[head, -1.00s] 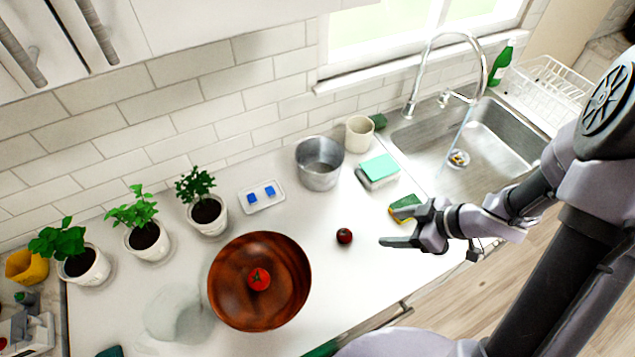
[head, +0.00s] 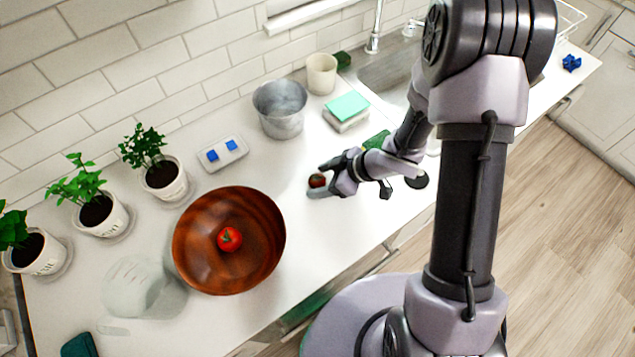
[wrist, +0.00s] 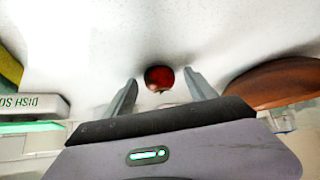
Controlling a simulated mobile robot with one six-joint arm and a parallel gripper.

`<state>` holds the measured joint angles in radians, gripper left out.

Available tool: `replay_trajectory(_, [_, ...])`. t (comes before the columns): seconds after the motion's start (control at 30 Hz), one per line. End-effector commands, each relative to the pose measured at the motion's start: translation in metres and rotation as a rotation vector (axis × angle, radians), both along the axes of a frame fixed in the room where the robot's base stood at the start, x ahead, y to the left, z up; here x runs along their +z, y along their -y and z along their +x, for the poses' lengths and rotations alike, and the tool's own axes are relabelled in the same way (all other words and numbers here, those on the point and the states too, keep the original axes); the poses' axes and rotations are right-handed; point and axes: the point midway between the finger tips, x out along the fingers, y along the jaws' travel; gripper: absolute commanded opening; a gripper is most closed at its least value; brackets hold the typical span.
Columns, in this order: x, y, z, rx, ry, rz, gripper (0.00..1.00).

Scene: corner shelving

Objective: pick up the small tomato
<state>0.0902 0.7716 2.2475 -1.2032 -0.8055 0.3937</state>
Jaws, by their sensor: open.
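The small dark red tomato (head: 317,181) sits on the white counter, right of the wooden bowl. In the wrist view the small tomato (wrist: 159,78) lies between the tips of my gripper (wrist: 160,88), with a gap on each side. My gripper (head: 318,182) is open and low over the counter, its fingers on either side of the tomato. A larger red tomato (head: 229,239) lies inside the brown wooden bowl (head: 262,262).
A metal pot (head: 281,112), a beige cup (head: 321,74) and a teal-topped sponge stack (head: 347,108) stand behind my gripper. Potted plants (head: 162,172) line the wall at left. A clear glass vessel (head: 135,287) is left of the bowl.

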Motion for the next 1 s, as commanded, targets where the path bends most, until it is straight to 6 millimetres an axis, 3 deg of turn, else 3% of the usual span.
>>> replay_trajectory(0.1, [0.001,0.0,0.0,0.0,0.0,0.0,0.61])
replay_trajectory(0.4, [0.001,0.0,0.0,0.0,0.0,0.0,0.02])
replay_trajectory(0.67, [0.003,0.0,0.0,0.0,0.0,0.0,0.01])
replay_trajectory(1.0, [0.04,0.007,-0.005,-0.004,-0.002,0.001,0.01])
